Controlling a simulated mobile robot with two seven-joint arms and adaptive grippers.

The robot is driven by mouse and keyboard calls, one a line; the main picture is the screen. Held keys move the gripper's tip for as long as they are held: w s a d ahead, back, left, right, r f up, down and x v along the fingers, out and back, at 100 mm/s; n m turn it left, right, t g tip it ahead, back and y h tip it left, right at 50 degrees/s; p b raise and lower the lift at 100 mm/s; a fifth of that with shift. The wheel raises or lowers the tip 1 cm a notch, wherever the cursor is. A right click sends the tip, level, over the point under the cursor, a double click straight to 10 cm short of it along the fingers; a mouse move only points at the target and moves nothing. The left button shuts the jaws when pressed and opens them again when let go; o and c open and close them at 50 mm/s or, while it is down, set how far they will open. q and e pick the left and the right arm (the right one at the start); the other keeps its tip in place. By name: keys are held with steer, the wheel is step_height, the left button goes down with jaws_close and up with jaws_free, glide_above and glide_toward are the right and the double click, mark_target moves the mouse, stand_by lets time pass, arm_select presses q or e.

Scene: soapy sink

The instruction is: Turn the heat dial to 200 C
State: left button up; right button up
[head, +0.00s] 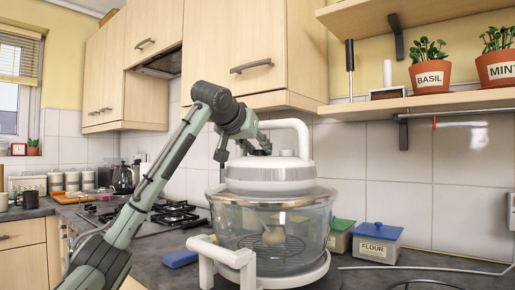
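A countertop oven with a clear glass bowl (225,225) stands on the counter. Its white lid (270,176) has a tall curved handle (304,135). My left arm reaches up from the lower left and bends down over the lid. My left gripper (262,148) is above the lid top, just left of the knob; I cannot tell whether it touches anything or how far its fingers are apart. My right gripper is not in view.
A white stand (226,258) is in front. A blue-lidded flour box (377,241) and a green-lidded box (340,236) stand to the right. A shelf (440,103) with potted herbs hangs above right.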

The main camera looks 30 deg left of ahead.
arm_select(q)
steer(key=shift+c, duration=0.6)
steer(key=shift+a+f+m+h, duration=0.1)
steer(key=shift+a+m+h, duration=0.1)
steer(key=shift+m+h, duration=0.35)
steer(key=m+h, duration=0.2)
steer(key=h, duration=0.1)
steer(key=m+h, duration=0.1)
steer(key=shift+a+m, duration=0.25)
steer(key=shift+a, duration=0.05)
steer(key=o, duration=0.9)
steer(key=shift+d+y, duration=0.1)
steer(key=shift+y, duration=0.15)
